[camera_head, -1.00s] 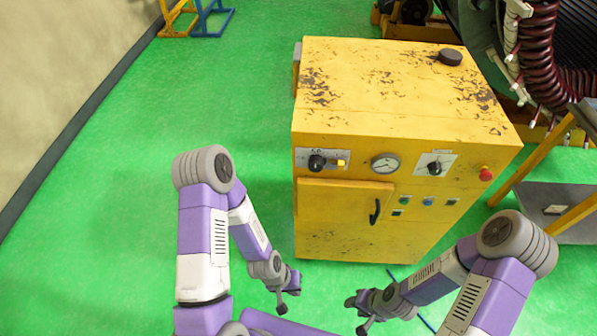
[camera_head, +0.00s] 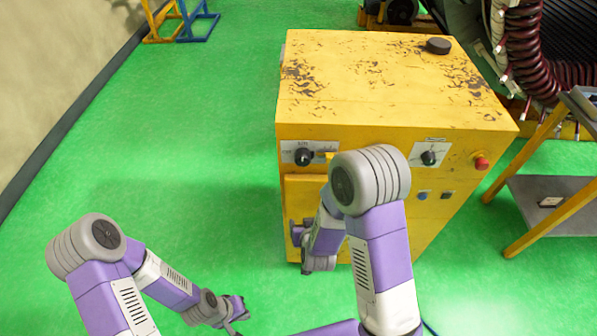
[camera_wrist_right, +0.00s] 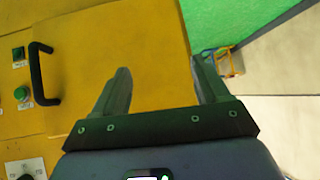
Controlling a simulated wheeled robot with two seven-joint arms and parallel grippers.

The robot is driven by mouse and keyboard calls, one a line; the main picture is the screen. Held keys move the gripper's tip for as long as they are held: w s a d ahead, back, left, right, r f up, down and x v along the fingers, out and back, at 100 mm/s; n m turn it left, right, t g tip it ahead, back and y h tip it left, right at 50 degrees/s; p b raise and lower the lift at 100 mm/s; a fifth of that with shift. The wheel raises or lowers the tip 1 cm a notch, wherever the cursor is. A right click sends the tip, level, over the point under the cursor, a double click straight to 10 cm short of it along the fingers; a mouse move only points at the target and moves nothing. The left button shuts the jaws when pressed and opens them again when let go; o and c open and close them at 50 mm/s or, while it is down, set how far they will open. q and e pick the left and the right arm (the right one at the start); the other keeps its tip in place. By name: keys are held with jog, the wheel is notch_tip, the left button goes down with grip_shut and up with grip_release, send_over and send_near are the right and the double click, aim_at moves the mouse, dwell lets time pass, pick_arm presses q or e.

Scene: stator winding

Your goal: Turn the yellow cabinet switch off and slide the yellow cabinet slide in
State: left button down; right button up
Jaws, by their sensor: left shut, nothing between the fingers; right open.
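The yellow cabinet (camera_head: 375,85) stands ahead. A black rotary knob (camera_head: 303,156) on a white plate is at the left of its front panel. A second black knob (camera_head: 428,158) is farther right. My right gripper (camera_head: 300,232) is in front of the cabinet door, below the left knob. In the right wrist view it (camera_wrist_right: 161,68) is open and empty, facing the door (camera_wrist_right: 90,65). My left gripper (camera_head: 240,311) is shut and empty, low over the floor left of the cabinet.
A red button (camera_head: 481,163) is at the panel's right end. The door's black handle (camera_wrist_right: 38,75) shows in the right wrist view. A black puck-like piece (camera_head: 438,46) is on the cabinet top. A yellow-legged stand (camera_head: 555,190) is on the right.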

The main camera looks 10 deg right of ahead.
jog(key=w+r+t+h+b, duration=0.25)
jog(key=w+r+t, duration=0.2)
jog(key=r, duration=0.35)
jog(key=m+t+h+b, duration=0.1)
jog(key=t+h+b, duration=0.1)
jog(key=t, duration=0.1)
send_near(302, 161)
jog(key=x, duration=0.9)
jog(key=shift+w+d, duration=0.15)
jog(key=shift+w, duration=0.15)
pick_arm(q)
notch_tip(302, 161, down, 6)
pick_arm(e)
jog(key=c, duration=1.1)
jog(key=shift+o, duration=0.2)
